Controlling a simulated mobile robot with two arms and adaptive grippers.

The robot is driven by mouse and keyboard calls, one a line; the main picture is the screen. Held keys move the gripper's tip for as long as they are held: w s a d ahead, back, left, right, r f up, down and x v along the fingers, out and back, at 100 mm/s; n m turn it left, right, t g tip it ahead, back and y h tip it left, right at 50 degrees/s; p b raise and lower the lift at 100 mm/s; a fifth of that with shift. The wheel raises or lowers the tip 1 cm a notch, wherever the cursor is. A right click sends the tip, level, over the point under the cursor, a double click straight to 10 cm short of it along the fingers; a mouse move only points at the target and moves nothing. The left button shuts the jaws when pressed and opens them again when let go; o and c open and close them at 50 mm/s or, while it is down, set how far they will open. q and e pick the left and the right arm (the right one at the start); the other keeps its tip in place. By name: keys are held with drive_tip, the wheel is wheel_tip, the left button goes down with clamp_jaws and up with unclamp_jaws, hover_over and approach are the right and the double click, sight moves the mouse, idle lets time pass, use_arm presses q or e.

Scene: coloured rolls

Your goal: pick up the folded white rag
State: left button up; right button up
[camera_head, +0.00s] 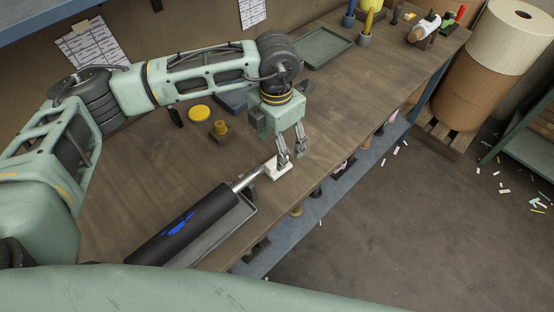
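The folded white rag (279,172) lies on the wooden workbench (330,92) near its front edge. It is small and flat, beside the end of the metal shaft of a dark roller (185,228). My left gripper (292,160) points down at the rag from above, with its two fingers apart. One fingertip overlaps the rag in the picture and the other is at its far right side. I cannot tell whether the fingers touch the rag. My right gripper is not in view.
A yellow lid (199,112) and a small block with a yellow peg (221,131) sit behind the gripper. A green tray (326,47) lies farther back. A lower blue shelf (310,203) holds small items. Large rolls (480,75) stand on a pallet at right.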

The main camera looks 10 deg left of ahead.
use_arm(q)
drive_tip(key=shift+w+f, duration=0.25)
drive_tip(key=shift+f, duration=0.3)
drive_tip(key=shift+w+a+f+p, duration=0.1)
drive_tip(key=shift+f+p, duration=0.35)
drive_tip(key=shift+f, duration=0.75)
wheel_tip(320, 180, down, 4)
drive_tip(key=shift+f+p, duration=0.2)
drive_tip(key=shift+p, duration=1.05)
drive_tip(key=shift+f, duration=0.25)
drive_tip(key=c, duration=1.1)
drive_tip(key=shift+c, duration=0.2)
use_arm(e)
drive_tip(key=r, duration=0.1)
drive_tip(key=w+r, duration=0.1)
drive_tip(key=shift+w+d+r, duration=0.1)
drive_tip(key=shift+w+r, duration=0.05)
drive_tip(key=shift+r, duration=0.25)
use_arm(q)
drive_tip(key=shift+r, duration=0.15)
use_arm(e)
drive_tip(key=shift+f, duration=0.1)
